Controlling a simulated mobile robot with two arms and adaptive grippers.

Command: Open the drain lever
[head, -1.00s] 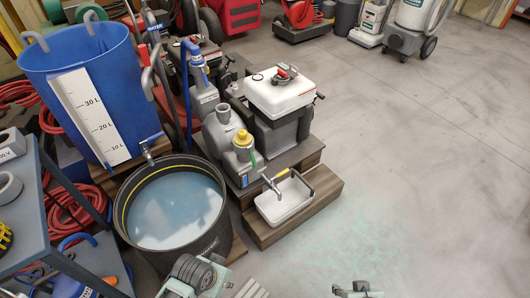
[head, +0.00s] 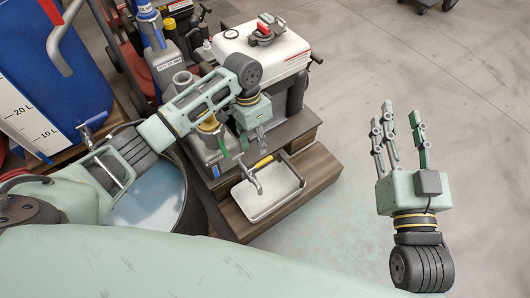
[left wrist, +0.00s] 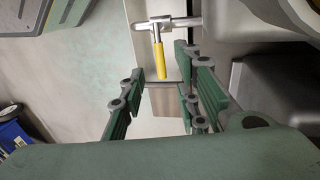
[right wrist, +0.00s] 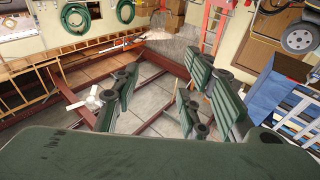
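The drain lever (head: 263,161) is a short yellow handle on a metal tap (head: 254,181) above a white tray (head: 290,202). My left gripper (head: 250,146) is open just above and behind the lever, pointing down beside the machine. In the left wrist view the yellow lever (left wrist: 159,58) shows beyond the open fingers (left wrist: 168,80), near the line between them. No finger is seen closed on it. My right gripper (head: 400,118) is open and empty, fingers up, over bare floor to the right. The right wrist view shows only the room between its open fingers (right wrist: 160,85).
The tray stands on a wooden step (head: 318,172) in front of the machine with a white tank (head: 258,55). A black tub of bluish water (head: 148,200) is left of it, under my left arm. A blue bin (head: 75,80) stands further left. Floor on the right is clear.

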